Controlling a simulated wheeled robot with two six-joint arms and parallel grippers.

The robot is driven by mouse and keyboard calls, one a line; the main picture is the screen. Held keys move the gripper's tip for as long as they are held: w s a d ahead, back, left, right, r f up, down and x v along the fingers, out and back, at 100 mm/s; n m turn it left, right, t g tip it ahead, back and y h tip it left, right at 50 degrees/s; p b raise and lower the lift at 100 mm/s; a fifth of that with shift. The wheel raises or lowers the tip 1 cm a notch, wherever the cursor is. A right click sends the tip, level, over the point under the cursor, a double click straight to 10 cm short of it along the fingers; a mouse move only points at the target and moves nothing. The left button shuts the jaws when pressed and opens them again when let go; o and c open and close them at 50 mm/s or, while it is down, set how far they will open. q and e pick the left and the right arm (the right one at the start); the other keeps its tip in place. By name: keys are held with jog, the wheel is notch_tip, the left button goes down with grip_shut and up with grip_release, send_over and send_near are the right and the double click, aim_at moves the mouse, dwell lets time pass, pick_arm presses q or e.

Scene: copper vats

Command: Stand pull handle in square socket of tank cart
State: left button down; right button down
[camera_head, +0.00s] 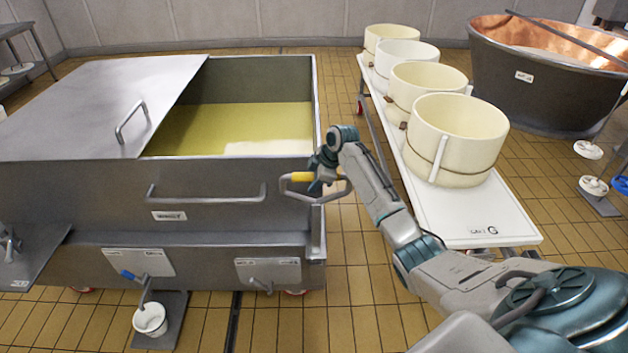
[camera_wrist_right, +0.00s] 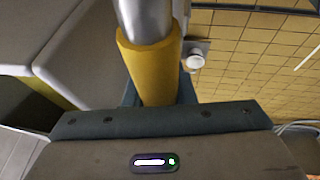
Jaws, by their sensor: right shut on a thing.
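The pull handle is a bent grey metal bar with a yellow grip sleeve (camera_head: 302,177). My right gripper (camera_head: 325,174) is shut on it and holds it in the air just off the right front corner of the tank cart (camera_head: 60,195). In the right wrist view the yellow sleeve (camera_wrist_right: 150,70) runs between the jaws, with bare round metal above it. The tank cart is a grey steel tank with a partly covering lid and yellowish liquid inside. I cannot make out its square socket. My left gripper is not in view.
A fixed bar handle (camera_head: 205,196) is on the tank's front. A valve and a white cup (camera_head: 150,319) are below. On the right, a white cart (camera_head: 455,212) carries several cream tubs (camera_head: 455,135). A copper-lined vat (camera_head: 530,85) stands behind. Tiled floor lies between the carts.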

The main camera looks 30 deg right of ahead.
jog(key=shift+f+b, duration=0.95)
jog(key=shift+f, duration=0.95)
jog(key=c, duration=1.1)
grip_release()
jog(key=shift+s+f, duration=0.15)
jog(key=shift+d+r, duration=0.1)
jog(key=shift+r, duration=0.25)
jog(key=shift+b+v, duration=1.05)
jog(key=shift+v, duration=4.15)
